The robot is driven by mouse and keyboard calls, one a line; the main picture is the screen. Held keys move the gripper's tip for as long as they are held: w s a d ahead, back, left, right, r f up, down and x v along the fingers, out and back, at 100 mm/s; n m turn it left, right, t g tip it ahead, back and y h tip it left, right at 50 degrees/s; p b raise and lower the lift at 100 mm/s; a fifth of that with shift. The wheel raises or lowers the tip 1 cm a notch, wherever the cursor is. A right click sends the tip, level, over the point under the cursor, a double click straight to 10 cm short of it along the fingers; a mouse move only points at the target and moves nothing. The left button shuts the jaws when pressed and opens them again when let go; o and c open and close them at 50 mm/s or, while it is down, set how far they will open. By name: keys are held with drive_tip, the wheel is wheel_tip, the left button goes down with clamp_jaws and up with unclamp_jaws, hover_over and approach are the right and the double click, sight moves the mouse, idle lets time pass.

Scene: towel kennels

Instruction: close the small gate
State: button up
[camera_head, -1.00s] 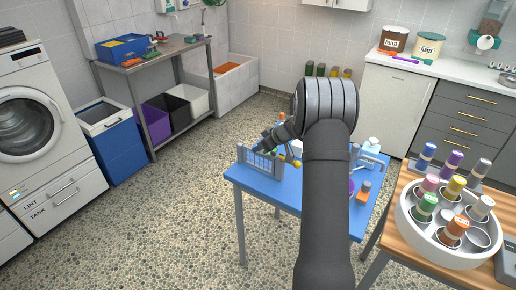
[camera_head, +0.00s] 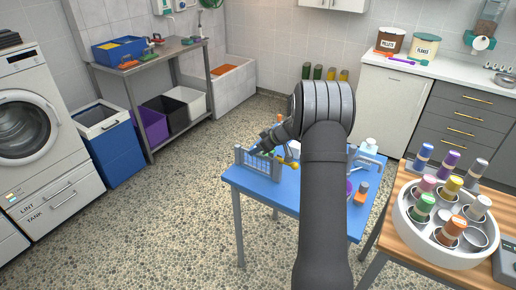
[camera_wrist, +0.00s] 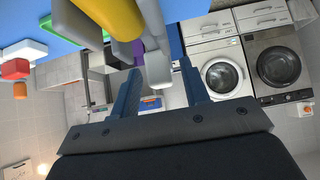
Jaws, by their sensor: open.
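The small grey barred gate (camera_head: 260,164) stands upright between posts at the left end of the blue table (camera_head: 239,181). A yellow round-ended part (camera_head: 294,166) shows just right of it. I cannot tell how far the gate stands from closed. My gripper (camera_head: 256,149) is at the gate's top edge, and the arm hides much behind it. In the wrist view, my gripper's two blue fingers (camera_wrist: 158,84) are apart, with nothing clearly held between them. A large yellow cylinder (camera_wrist: 118,18) and pale grey bars (camera_wrist: 155,45) are close ahead; contact is unclear.
An orange-capped bottle (camera_head: 361,193) and a white bottle (camera_head: 368,146) stand on the table's right side. A white round holder (camera_head: 408,222) of coloured bottles is on the wooden table at right. The floor left of the blue table is clear.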

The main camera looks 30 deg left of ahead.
drive_tip(key=v, duration=1.7)
drive_tip(key=shift+d, duration=0.2)
drive_tip(key=shift+a+r, duration=0.1)
drive_tip(key=x, duration=1.7)
drive_tip(key=shift+a, duration=0.1)
drive_tip(key=shift+a+f, duration=0.1)
drive_tip(key=shift+f, duration=0.15)
drive_tip(key=shift+s+r+m+t, duration=0.2)
drive_tip(key=shift+s+m+t, duration=0.2)
drive_tip(key=shift+m, duration=0.1)
drive_tip(key=shift+s, duration=0.1)
idle(0.5)
